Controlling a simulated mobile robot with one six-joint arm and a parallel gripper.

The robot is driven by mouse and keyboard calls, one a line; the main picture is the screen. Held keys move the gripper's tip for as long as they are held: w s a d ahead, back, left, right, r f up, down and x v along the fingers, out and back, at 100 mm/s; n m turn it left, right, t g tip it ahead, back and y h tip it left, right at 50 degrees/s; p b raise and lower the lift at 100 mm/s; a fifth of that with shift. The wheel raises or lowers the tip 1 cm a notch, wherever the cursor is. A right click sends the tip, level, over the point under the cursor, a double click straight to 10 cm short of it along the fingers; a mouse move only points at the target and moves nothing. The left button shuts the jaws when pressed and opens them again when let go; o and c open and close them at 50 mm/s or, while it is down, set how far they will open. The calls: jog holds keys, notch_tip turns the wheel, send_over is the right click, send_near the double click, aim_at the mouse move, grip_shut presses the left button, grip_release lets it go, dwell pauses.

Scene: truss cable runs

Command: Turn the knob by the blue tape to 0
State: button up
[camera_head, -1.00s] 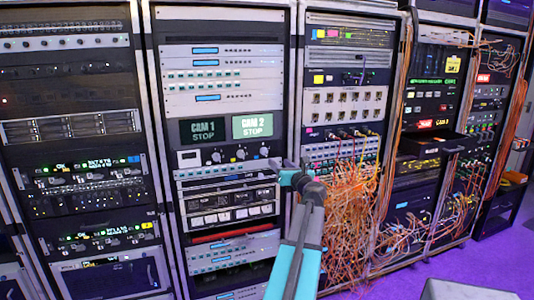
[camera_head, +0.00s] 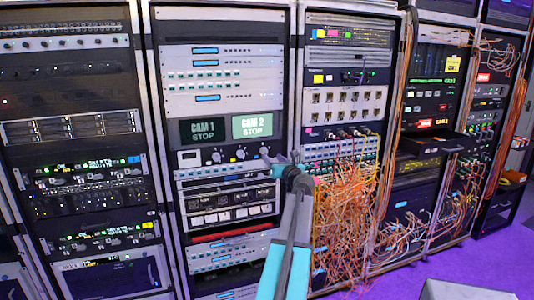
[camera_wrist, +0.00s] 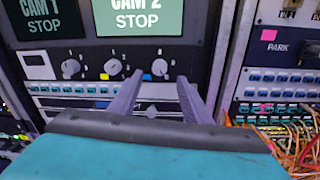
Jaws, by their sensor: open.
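A dark panel carries the CAM 1 and CAM 2 screens and a row of three knobs. The left knob (camera_wrist: 70,67), the middle knob (camera_wrist: 112,66) and the right knob (camera_wrist: 159,67) show in the wrist view. A small yellow tape (camera_wrist: 104,77) sits below the middle knob. Contact cannot be told. The head view shows the right knob (camera_head: 264,151) beside my gripper.
A white label (camera_wrist: 35,64) is left of the knobs. Below is a row of teal buttons (camera_wrist: 75,89). A rack post (camera_wrist: 232,55) stands close on the right, and beyond it a patch panel with pink tape (camera_wrist: 268,35) and tangled orange cables (camera_head: 345,205).

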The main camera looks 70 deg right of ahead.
aim_at(265, 151)
jog(key=shift+p+x, duration=0.6)
jog(key=shift+x, duration=3.15)
jog(key=c, duration=1)
